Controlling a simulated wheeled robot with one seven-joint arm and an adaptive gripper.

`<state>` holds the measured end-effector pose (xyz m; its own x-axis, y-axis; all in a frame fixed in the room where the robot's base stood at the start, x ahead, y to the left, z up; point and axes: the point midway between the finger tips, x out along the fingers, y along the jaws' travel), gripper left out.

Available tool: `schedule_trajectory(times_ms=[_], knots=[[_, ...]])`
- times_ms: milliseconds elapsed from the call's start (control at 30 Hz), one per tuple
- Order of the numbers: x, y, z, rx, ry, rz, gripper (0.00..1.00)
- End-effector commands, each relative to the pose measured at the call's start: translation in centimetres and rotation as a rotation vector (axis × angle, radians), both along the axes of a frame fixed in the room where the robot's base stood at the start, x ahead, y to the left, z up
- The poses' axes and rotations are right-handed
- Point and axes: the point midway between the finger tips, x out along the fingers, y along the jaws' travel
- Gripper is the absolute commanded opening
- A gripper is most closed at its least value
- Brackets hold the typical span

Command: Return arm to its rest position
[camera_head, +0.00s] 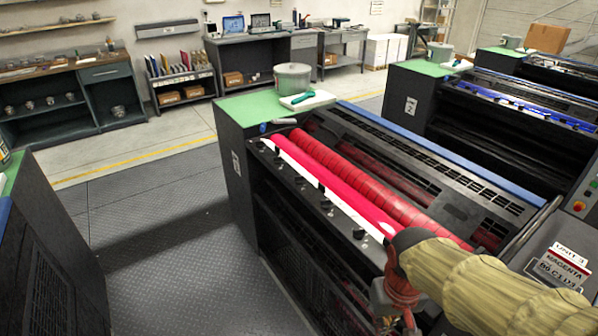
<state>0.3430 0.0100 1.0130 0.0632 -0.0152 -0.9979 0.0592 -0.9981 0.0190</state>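My arm (490,279), in a tan cloth sleeve, reaches in from the lower right over the near end of the magenta ink unit. It ends in a dark joint with a red-brown part hanging below. My gripper (396,304) is at this end, low against the unit's front side. Its fingers cannot be made out clearly, and I see nothing held. The magenta ink unit (437,186) has red rollers (350,180) and a white and magenta ink tray (325,188) along its front edge.
A grey pot (292,78) and a white pad with a green-handled tool (303,99) stand on the unit's green top (250,107). A sign (562,265) reads "UNIT 3 MAGENTA". Another unit stands at the left edge. The dark floor (180,270) between them is clear.

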Motion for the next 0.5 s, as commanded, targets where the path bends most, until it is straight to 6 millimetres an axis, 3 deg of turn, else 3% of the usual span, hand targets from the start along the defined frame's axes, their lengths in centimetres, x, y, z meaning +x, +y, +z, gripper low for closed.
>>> schedule_trajectory(times_ms=[233,500], knots=[[-3.2,-0.3,5.8,0.028,-0.213,-0.033,0.0],[-4.5,-0.8,10.8,0.032,-0.402,-0.048,0.0]])
